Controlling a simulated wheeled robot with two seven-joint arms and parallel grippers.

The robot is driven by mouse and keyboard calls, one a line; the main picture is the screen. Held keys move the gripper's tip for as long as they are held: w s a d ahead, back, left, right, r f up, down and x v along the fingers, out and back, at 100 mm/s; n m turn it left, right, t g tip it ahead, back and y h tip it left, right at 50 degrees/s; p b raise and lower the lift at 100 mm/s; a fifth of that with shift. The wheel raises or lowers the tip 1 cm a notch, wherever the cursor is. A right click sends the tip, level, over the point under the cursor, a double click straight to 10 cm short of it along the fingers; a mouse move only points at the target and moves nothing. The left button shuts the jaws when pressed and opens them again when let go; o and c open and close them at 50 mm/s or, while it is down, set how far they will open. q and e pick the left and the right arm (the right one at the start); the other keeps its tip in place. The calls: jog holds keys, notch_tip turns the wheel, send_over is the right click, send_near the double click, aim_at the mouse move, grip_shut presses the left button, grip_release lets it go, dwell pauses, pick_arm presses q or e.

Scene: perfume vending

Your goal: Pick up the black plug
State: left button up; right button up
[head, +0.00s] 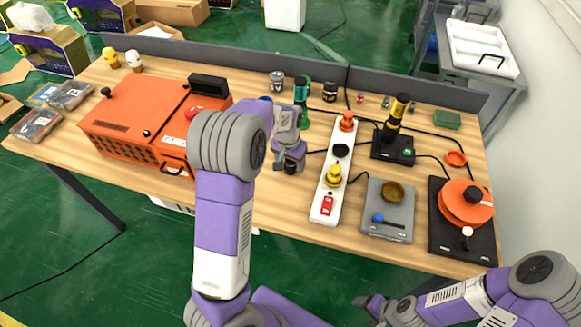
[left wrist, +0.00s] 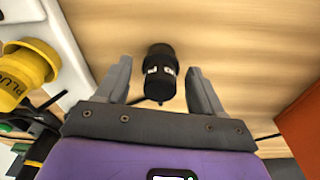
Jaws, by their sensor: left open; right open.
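A black plug (head: 291,167) with a white marking is on the wooden table, left of the white power strip (head: 323,205). In the left wrist view the plug (left wrist: 161,72) lies between the two fingers, with a visible gap on both sides. My left gripper (head: 289,158) is open, above and around the plug, and partly covers it in the head view. My right gripper (head: 372,306) is open and empty, low at the front, away from the plug.
The strip holds an orange plug (head: 347,121), a yellow plug (head: 333,174) and another black piece (head: 340,150). An orange machine (head: 135,120) stands to the left. A grey scale-like device (head: 388,222) and an orange-topped device (head: 466,203) stand to the right.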

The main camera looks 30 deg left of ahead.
pick_arm(q)
jog(key=shift+f, duration=0.6)
jog(key=c, duration=1)
notch_tip(320, 180, up, 10)
jog(key=shift+r+p, duration=0.1)
jog(key=shift+p, duration=1.1)
jog(key=shift+c, duration=0.2)
jog(key=o, duration=0.5)
jog(key=shift+w, duration=0.1)
jog(key=c, duration=0.6)
jog(key=shift+o, duration=0.2)
